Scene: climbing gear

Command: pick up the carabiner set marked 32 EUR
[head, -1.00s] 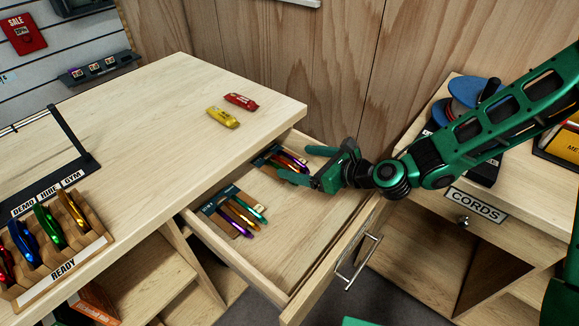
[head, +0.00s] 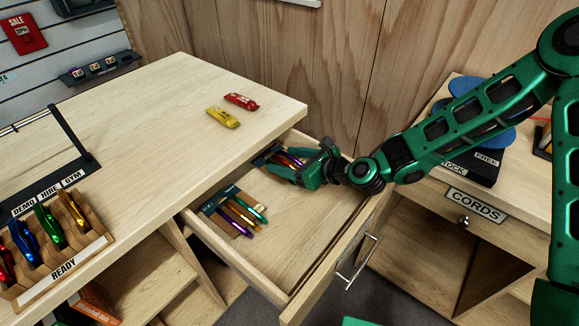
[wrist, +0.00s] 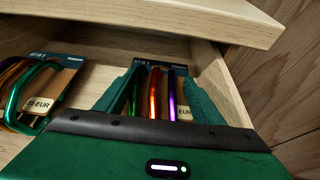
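Two carded carabiner sets lie in the open drawer (head: 300,235). The far set (head: 266,157) is partly hidden by my gripper (head: 283,163). In the wrist view, this set (wrist: 153,95) shows green, orange-red and purple carabiners on a dark card. Its price tag (wrist: 184,113) is partly covered and its number is hard to read. My gripper (wrist: 165,75) is open, with one finger on each side of these carabiners; I cannot tell whether they touch. The near set (head: 238,212) lies apart, with teal, orange and purple carabiners. Its tag (wrist: 40,104) seems to read 15 or 35 EUR.
The drawer's right half is bare. The CORDS cabinet (head: 476,205) stands to the right.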

